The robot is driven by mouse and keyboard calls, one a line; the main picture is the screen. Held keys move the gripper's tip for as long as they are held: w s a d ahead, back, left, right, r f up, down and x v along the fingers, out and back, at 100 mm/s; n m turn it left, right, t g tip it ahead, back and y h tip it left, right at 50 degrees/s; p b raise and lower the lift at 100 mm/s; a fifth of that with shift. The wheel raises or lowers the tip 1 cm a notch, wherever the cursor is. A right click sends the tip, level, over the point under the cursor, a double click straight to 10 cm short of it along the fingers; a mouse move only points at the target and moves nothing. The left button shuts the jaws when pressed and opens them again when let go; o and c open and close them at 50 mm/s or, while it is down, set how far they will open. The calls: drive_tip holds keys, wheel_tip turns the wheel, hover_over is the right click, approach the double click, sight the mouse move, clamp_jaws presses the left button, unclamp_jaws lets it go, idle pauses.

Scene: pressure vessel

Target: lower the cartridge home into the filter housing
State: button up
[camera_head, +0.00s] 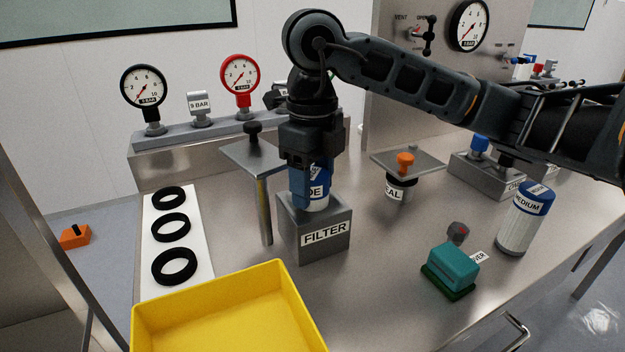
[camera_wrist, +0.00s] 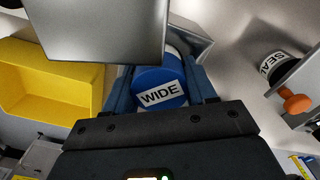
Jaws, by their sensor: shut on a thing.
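The cartridge (camera_head: 318,201) has a white body and a blue cap. In the wrist view its cap (camera_wrist: 170,76) is labelled WIDE. My gripper (camera_head: 311,188) is shut on the cartridge near its top, with one finger on each side of the cap in the wrist view (camera_wrist: 161,90). The cartridge stands about upright at the mouth of the grey box-shaped housing (camera_head: 318,240) labelled FILTER. Its lower end is hidden by the housing walls, so its depth cannot be told. A corner of the housing also shows in the wrist view (camera_wrist: 197,44).
A square metal plate (camera_head: 246,157) with a black knob stands on a post close left of the housing. A yellow tray (camera_head: 225,305) is in front. A SEAL part (camera_head: 398,190), a teal block (camera_head: 453,266) and a MEDIUM cartridge (camera_head: 520,228) stand to the right.

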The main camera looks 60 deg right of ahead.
drive_tip(key=shift+f+b, duration=0.2)
drive_tip(key=shift+b, duration=0.15)
drive_tip(key=o, duration=1.1)
drive_tip(key=shift+o, duration=0.2)
drive_tip(key=shift+r, duration=0.1)
drive_tip(key=shift+r+p, duration=0.3)
drive_tip(key=shift+p, duration=0.2)
wheel_tip(320, 180, up, 12)
drive_tip(key=b, duration=0.1)
drive_tip(key=shift+f, duration=0.15)
